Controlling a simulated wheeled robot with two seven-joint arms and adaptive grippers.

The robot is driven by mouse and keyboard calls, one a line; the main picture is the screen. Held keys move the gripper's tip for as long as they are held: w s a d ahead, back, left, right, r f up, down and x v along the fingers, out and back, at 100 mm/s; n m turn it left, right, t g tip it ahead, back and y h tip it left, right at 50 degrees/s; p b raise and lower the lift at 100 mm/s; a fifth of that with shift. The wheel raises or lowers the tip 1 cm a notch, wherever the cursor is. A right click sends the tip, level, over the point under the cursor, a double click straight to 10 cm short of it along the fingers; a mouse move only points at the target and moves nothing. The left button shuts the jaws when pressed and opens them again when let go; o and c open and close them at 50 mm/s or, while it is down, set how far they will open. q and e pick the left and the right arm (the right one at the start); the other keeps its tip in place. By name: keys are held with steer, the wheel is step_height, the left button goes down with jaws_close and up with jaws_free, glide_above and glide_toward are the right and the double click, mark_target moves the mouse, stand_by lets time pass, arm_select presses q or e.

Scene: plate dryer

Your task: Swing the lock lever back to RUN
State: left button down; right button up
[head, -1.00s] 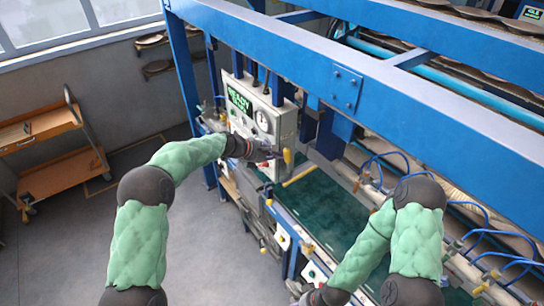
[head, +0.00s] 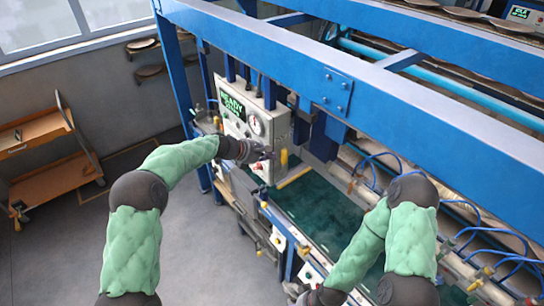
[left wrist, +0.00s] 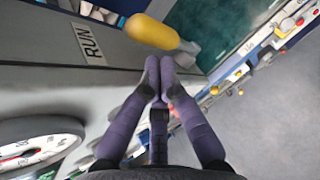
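The lock lever's yellow handle (head: 284,160) hangs upright at the right side of the grey control box (head: 268,150). In the left wrist view the yellow handle (left wrist: 152,32) lies just beyond my fingertips, beside the RUN label (left wrist: 90,44). My left gripper (head: 268,153) is at the box front, just left of the handle. Its purple fingers (left wrist: 160,62) are drawn together with nothing visibly held; I cannot tell whether they touch the handle. My right gripper (head: 298,292) is low at the bottom edge, partly hidden, and its fingers are too unclear to read.
The box carries a green READY screen (head: 233,103) and a round gauge (head: 256,125). Blue frame beams (head: 330,80) pass above and behind. A green bed (head: 318,205) lies right of the box. An orange cart (head: 50,180) stands left; the floor between is clear.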

arm_select(q)
steer(key=v, duration=1.1)
steer(key=shift+d, duration=0.1)
steer(key=s+a+f+m+g+y+b, duration=0.15)
steer(key=s+f+b, duration=0.3)
steer(key=f, duration=0.85)
steer(key=s+a+f+m+g+y+b, duration=0.15)
steer(key=s+f+m+b, duration=0.35)
steer(key=f, duration=0.8)
steer(key=s+a+f+y+b, duration=0.2)
steer(key=s+f+b, duration=0.3)
steer(key=f, duration=0.9)
steer(key=s+f+m+g+b, duration=0.1)
steer(key=s+f+m+b, duration=0.9)
steer(key=s+f, duration=1.3)
steer(key=s+b, duration=0.2)
steer(key=shift+s+d+g+y, duration=0.3)
steer(key=shift+s+g+y, duration=0.1)
steer(key=shift+m, duration=0.25)
